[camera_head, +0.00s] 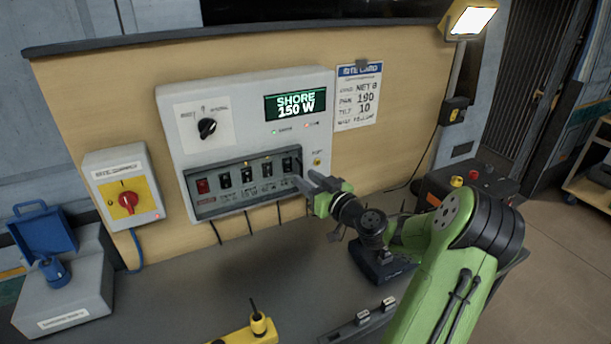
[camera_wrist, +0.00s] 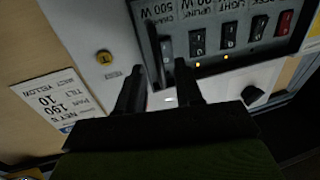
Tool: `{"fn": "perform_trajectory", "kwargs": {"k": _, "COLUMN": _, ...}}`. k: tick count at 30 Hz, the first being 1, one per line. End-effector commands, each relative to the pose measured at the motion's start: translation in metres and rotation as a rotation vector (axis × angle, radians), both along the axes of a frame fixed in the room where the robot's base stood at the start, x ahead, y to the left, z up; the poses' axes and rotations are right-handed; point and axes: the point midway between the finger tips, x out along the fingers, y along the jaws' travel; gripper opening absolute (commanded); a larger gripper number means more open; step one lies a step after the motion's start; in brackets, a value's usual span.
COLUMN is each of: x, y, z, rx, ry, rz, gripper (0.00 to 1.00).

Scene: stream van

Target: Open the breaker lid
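The breaker panel (camera_head: 243,182) is a dark recessed box with a red switch and several black ones, low on the grey power unit. It shows upside down in the wrist view (camera_wrist: 228,40). The lid seems to be a see-through cover lying over the switches, but I cannot tell its edges clearly. A grey upright bar (camera_wrist: 154,52), perhaps the lid's handle, stands at the panel's end near my gripper. My gripper (camera_head: 312,184) is at the panel's right end. Its two fingers (camera_wrist: 160,70) are apart, with the bar's end between or just beyond the tips; contact is unclear.
The unit has a rotary knob (camera_head: 207,128) and a green display (camera_head: 296,104) reading SHORE 150 W. A site card (camera_head: 358,97) hangs to the right. A red-yellow supply switch (camera_head: 127,199) is at left. Cables hang below the panel; a yellow box (camera_head: 250,333) stands on the counter.

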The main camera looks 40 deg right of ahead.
Motion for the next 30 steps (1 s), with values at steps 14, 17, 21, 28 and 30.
{"fn": "perform_trajectory", "kwargs": {"k": 14, "x": 0.0150, "y": -0.0014, "z": -0.0005, "rx": 0.001, "ry": 0.001, "rz": 0.000, "gripper": 0.23}}
{"fn": "perform_trajectory", "kwargs": {"k": 17, "x": 0.0149, "y": -0.0014, "z": -0.0005, "rx": 0.001, "ry": 0.001, "rz": 0.000, "gripper": 0.08}}
{"fn": "perform_trajectory", "kwargs": {"k": 21, "x": 0.0148, "y": -0.0013, "z": -0.0005, "rx": 0.001, "ry": 0.001, "rz": 0.000, "gripper": 0.00}}
{"fn": "perform_trajectory", "kwargs": {"k": 28, "x": 0.0147, "y": -0.0013, "z": -0.0004, "rx": 0.000, "ry": 0.001, "rz": 0.000, "gripper": 0.00}}
{"fn": "perform_trajectory", "kwargs": {"k": 30, "x": 0.0147, "y": -0.0014, "z": -0.0004, "rx": 0.000, "ry": 0.001, "rz": 0.000, "gripper": 0.00}}
